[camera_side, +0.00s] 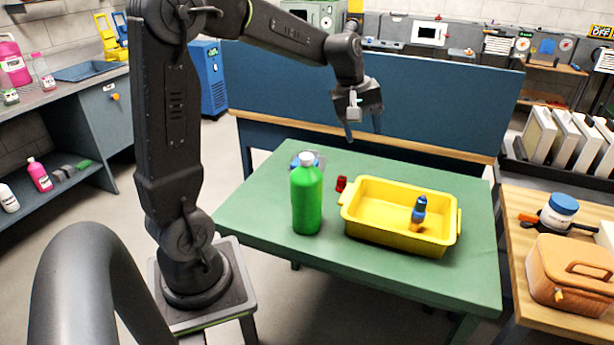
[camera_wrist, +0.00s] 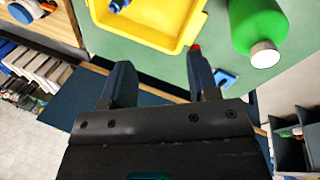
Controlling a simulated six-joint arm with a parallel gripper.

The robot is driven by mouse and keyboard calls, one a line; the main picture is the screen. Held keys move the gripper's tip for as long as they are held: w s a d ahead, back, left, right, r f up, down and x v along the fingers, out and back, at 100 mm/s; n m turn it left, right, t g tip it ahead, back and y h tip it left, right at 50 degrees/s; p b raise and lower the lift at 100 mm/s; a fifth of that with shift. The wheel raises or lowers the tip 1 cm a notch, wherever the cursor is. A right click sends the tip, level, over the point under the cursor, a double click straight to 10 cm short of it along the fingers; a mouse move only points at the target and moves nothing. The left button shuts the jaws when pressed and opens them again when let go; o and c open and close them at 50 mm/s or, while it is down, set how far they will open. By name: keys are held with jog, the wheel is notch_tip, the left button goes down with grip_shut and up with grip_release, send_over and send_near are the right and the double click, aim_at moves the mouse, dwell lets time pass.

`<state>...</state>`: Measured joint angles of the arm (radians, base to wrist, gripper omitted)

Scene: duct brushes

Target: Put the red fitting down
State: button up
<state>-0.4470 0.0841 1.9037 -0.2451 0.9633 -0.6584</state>
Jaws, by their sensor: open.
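The red fitting (camera_side: 341,184) stands on the green table between the green bottle and the yellow tray. In the wrist view only a small red bit of it (camera_wrist: 196,47) shows past the tip of one finger, which hides the rest. My gripper (camera_side: 363,132) is open and empty, high above the back part of the table and apart from the fitting. In the wrist view its two fingers (camera_wrist: 158,72) are spread wide with nothing between them.
A yellow tray (camera_side: 380,233) holds a blue and orange item (camera_side: 418,213). A green bottle (camera_side: 307,200) stands left of the fitting, with a blue item (camera_side: 318,159) behind it. The table's (camera_side: 265,205) left side is clear. A blue partition (camera_side: 290,90) stands behind.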

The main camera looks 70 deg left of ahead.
jog(key=s+d+m+t, duration=0.1)
jog(key=s+d+m, duration=0.6)
jog(key=s, duration=0.2)
jog(key=s+d+r+m+t+y, duration=0.1)
jog(key=s+d+m, duration=0.6)
jog(key=s, duration=0.3)
jog(key=shift+d+r+t, duration=0.2)
jog(key=shift+d+t, duration=0.1)
jog(key=shift+d, duration=0.1)
